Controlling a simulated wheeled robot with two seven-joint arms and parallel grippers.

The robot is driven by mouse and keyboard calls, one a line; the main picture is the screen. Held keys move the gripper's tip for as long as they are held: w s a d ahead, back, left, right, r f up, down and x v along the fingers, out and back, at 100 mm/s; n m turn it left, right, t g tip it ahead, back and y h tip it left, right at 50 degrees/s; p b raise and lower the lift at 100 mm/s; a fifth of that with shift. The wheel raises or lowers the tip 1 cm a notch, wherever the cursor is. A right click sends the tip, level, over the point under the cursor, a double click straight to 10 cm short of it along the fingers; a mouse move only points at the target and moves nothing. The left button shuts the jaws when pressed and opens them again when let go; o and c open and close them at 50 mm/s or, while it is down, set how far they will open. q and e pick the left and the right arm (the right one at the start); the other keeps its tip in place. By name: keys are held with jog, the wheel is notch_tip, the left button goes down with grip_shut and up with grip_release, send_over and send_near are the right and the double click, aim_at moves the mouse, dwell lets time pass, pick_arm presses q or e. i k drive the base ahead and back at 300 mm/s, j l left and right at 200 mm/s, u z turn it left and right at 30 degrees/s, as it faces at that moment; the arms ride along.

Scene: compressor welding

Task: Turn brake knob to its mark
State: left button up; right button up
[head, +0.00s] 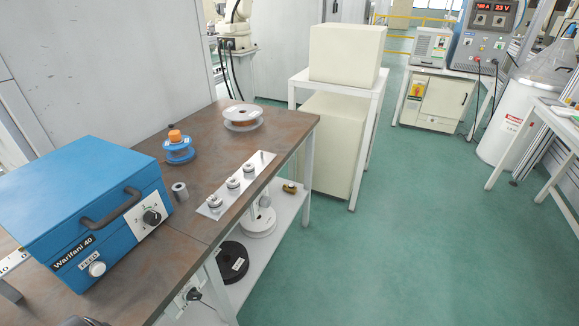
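A blue box labelled "Warifani 40" (80,205) stands on the brown workbench at the left, with a black handle on it. A black knob (152,217) sits on a white plate with scale marks on the box's right face; its pointer is too small to read. A white round button (97,268) sits below a "FEED" label. A blue spool-like hub with an orange knob (174,135) on top stands behind the box. No label shows which knob is the brake knob. Neither of my grippers can be made out.
The workbench (205,118) also bears a white-rimmed copper wire spool (241,117), a grey cylinder (180,191) and a metal plate (236,185) with several round fittings. A dark shape is cut off at the bottom edge. Green floor (390,230) to the right is clear.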

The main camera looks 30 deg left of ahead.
aim_at(265, 201)
jog(key=i, duration=0.5)
jog(key=i+u, duration=0.15)
jog(key=i, duration=0.35)
jog(key=i+l, duration=0.15)
jog(key=i, duration=0.35)
jog(key=i+l+u, duration=0.15)
jog(key=i, duration=0.9)
jog(key=i+l+u, duration=0.15)
jog(key=i, duration=0.35)
jog(key=u, duration=0.5)
jog(key=j+u, duration=0.1)
jog(key=u, duration=0.95)
jog(key=i+u, duration=0.1)
jog(key=u, duration=0.9)
jog(key=i+u, duration=0.1)
jog(key=u, duration=1.45)
jog(key=i, duration=0.1)
